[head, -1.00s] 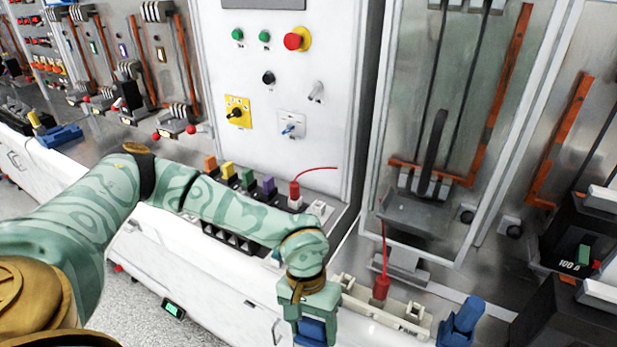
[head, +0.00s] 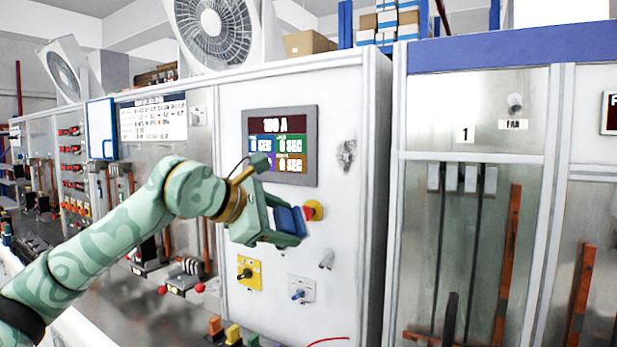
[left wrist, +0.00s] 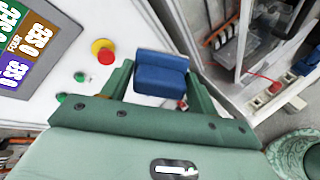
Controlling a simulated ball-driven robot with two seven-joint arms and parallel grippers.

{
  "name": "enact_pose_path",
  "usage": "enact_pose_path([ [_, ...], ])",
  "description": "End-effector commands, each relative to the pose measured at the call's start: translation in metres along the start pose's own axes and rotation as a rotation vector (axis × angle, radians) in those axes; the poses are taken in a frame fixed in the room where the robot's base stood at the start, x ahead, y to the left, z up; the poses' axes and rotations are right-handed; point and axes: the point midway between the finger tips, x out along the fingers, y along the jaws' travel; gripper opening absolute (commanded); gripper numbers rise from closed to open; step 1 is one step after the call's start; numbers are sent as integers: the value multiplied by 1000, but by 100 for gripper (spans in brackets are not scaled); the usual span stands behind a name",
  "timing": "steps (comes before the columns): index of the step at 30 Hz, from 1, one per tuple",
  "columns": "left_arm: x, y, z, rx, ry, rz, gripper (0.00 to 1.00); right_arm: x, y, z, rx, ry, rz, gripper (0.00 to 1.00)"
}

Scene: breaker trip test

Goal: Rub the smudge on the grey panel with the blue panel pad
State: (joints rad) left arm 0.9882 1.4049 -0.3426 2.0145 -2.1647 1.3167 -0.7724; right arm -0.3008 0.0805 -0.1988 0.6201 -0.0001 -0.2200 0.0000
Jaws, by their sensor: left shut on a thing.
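The smudge (head: 346,154) is a dark grey blotch on the light grey panel (head: 350,215), right of the display. My left gripper (head: 284,222) is shut on the blue panel pad (head: 291,220), in front of the panel. The pad is lower and to the left of the smudge, apart from it in the picture. In the left wrist view the pad (left wrist: 160,74) sits between the two green fingers. The smudge is not seen in that view. My right gripper is not in view.
The display (head: 281,144) is left of the smudge. A red stop button (head: 314,211) shows just behind the pad. A yellow switch (head: 248,272), a blue-handled switch (head: 300,289) and a grey knob (head: 326,258) sit lower. A glass-fronted bay (head: 465,230) stands at right.

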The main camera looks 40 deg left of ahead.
Motion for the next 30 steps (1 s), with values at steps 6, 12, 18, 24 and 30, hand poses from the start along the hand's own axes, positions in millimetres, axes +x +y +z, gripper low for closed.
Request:
enact_pose_path([
  [6,-43,37,27,-69,29,190,41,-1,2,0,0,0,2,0],
  [12,-70,56,43,-87,9,376,41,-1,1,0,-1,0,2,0],
  [18,-70,57,44,-80,-43,459,41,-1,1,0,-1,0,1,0],
  [24,-70,57,44,-72,-82,502,41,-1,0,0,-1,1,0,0],
  [30,-70,57,45,-69,-105,524,41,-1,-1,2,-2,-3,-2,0],
])
